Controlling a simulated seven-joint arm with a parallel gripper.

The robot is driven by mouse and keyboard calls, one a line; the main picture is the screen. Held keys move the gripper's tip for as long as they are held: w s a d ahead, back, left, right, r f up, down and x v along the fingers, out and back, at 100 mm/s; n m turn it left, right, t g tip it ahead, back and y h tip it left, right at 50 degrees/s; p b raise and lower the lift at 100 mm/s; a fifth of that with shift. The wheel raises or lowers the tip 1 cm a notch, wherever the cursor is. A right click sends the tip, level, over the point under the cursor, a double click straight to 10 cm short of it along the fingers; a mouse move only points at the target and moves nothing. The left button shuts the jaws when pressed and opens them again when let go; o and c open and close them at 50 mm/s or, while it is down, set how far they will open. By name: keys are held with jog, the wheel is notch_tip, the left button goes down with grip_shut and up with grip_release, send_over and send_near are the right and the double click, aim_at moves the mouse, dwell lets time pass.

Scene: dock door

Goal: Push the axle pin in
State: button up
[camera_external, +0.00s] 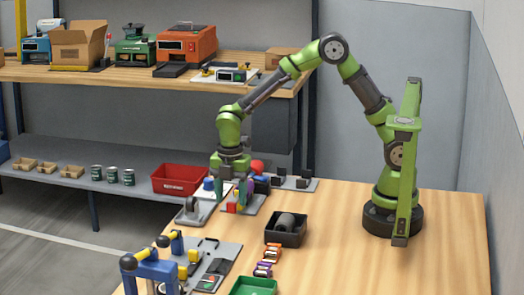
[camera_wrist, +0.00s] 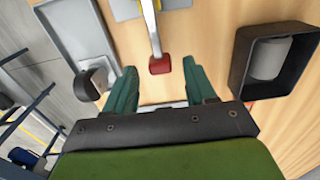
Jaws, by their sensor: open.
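My gripper (camera_wrist: 162,85) points down, and its two green fingers are spread apart with nothing between them that I can see held. In the outside view my gripper (camera_external: 232,192) is low over the far left part of the wooden table. A pale rod with a red end (camera_wrist: 160,65) lies just ahead of the gap between the fingers in the wrist view; I cannot tell whether it is the axle pin. A dark wheel-like part on a grey plate (camera_wrist: 97,82) is left of the left finger. It also shows in the outside view (camera_external: 193,210), left of my gripper.
A black bin (camera_external: 286,231) holding a grey cylinder stands right of my gripper, also in the wrist view (camera_wrist: 246,75). A green tray (camera_external: 253,287), small coloured parts and a grey tool board (camera_external: 222,250) are nearer. A red bin (camera_external: 180,179) is behind. The table's right side is clear.

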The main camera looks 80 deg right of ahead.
jog(key=shift+f, duration=0.9)
jog(key=shift+c, duration=0.3)
grip_shut()
jog(key=shift+d, duration=0.1)
